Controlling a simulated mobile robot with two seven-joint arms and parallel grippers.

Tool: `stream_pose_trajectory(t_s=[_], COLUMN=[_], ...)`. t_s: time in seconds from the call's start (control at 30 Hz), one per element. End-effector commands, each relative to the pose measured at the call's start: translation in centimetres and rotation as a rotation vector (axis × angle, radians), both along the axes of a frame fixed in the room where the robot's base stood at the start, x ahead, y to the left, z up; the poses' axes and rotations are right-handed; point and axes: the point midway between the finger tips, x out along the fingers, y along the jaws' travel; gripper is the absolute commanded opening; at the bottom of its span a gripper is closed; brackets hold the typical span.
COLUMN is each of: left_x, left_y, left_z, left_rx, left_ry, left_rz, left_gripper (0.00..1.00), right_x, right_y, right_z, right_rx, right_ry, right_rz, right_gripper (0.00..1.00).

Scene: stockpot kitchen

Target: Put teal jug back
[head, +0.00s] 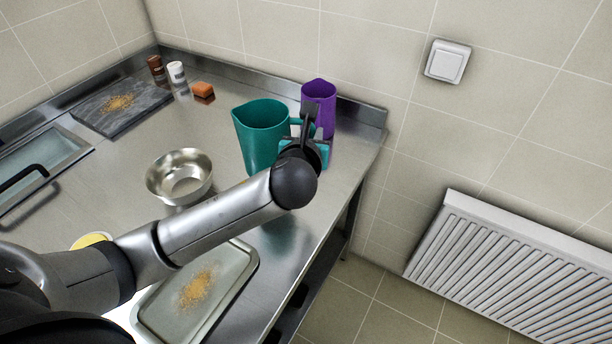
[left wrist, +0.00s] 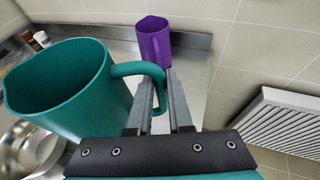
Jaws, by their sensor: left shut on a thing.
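The teal jug (head: 257,140) stands upright near the right end of the steel counter. It also shows large in the left wrist view (left wrist: 68,92), with its handle (left wrist: 140,70) reaching to my gripper. My left gripper (head: 309,124) is shut on the jug's handle, on the jug's right side. In the left wrist view its fingers (left wrist: 163,98) lie at the handle. I cannot tell whether the jug's base touches the counter. My right gripper is not in view.
A purple jug (head: 319,104) stands close behind my left gripper at the back corner. A steel bowl (head: 180,177) is left of the teal jug. A tray (head: 216,296) with crumbs lies in front. An orange sponge (head: 203,91), two shakers and a slate board (head: 121,106) are further back.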

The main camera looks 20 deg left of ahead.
Motion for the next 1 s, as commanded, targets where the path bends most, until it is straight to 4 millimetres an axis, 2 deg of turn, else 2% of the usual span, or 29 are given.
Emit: stream_pose_trajectory(t_s=[0.03, 0.1, 0.23, 0.47, 0.73, 1.0], left_x=[0.0, 0.0, 0.0, 0.1, 0.1, 0.1], left_y=[0.0, 0.0, 0.0, 0.0, 0.0, 0.0], left_z=[-1.7, -3.4, -5.6, -7.0, -10.7, -10.7], left_rx=[0.001, 0.001, 0.002, 0.002, 0.001, 0.002], left_ry=[0.001, 0.001, -0.002, -0.005, -0.003, -0.005], left_rz=[0.001, 0.001, 0.001, 0.000, 0.001, 0.000], left_gripper=[0.00, 0.00, 0.00, 0.00, 0.00, 0.00], right_x=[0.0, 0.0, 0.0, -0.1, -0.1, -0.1], right_y=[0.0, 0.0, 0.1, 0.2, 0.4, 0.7], right_z=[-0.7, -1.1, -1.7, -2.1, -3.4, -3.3], right_rx=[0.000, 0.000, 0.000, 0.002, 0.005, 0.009], right_ry=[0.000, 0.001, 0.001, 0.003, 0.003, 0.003], right_rz=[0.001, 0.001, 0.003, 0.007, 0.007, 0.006], right_gripper=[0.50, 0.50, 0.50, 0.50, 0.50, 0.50])
